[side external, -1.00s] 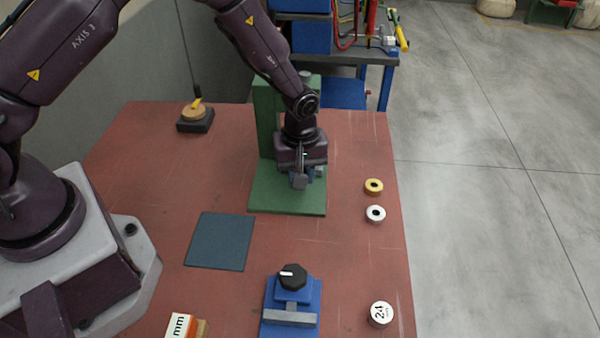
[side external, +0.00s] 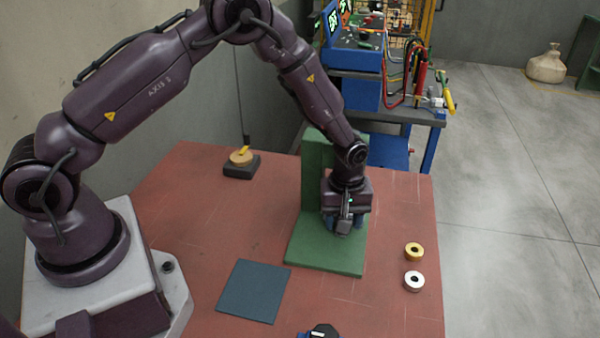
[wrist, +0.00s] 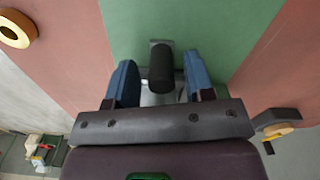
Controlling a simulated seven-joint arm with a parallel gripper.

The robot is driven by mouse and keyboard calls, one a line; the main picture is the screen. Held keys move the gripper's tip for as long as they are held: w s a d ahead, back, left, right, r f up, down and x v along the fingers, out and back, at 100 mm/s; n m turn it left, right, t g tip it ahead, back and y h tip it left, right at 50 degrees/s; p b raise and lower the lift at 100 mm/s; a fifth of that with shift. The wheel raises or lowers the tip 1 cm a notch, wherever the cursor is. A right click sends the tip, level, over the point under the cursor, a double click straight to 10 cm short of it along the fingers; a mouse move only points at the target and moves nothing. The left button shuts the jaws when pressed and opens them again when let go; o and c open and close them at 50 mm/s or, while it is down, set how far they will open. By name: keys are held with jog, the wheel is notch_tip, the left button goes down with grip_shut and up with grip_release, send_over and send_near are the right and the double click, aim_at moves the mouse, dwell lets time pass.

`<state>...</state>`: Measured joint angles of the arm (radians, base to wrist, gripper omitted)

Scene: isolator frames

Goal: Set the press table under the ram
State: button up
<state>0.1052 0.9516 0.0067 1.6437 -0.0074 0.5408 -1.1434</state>
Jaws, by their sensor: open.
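The green press stands on the red table, with an upright column (side external: 316,180) and a flat base (side external: 325,257). My gripper (side external: 345,228) is low over the base, in front of the column, pointing down. In the wrist view its two blue fingers (wrist: 160,62) are open, one on each side of a black rounded cylinder (wrist: 161,68). Gaps show between the fingers and the cylinder. A grey metal piece (wrist: 154,99) shows around the cylinder's foot. I cannot tell whether these belong to the press table. My arm and gripper hide the ram.
A yellow ring (side external: 414,252) and a white ring (side external: 414,281) lie right of the press. A dark mat (side external: 254,292) lies front left. A black block with a wooden top (side external: 241,167) sits back left. A blue fixture (side external: 320,333) is cut off at the bottom edge.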

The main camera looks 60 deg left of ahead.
jog(key=s+d, duration=0.2)
jog(key=shift+s+d+f, duration=0.1)
jog(key=shift+s+d, duration=0.15)
jog(key=shift+s, duration=0.05)
notch_tip(320, 180, up, 14)
jog(key=m, duration=1.2)
jog(key=shift+f, duration=0.2)
jog(key=f, duration=1.3)
jog(key=shift+s+f, duration=0.15)
jog(key=shift+s, duration=0.05)
jog(key=s+d, duration=0.5)
jog(key=shift+d, duration=0.15)
jog(key=c, duration=0.3)
jog(key=o, duration=0.3)
notch_tip(320, 180, up, 14)
jog(key=shift+f, duration=0.2)
jog(key=s+a+r+m+t, duration=0.1)
jog(key=s+a+r, duration=0.7)
jog(key=s+r, duration=0.2)
jog(key=shift+s+a+r+t, duration=0.15)
jog(key=shift+s+r+t, duration=0.25)
jog(key=shift+r, duration=0.7)
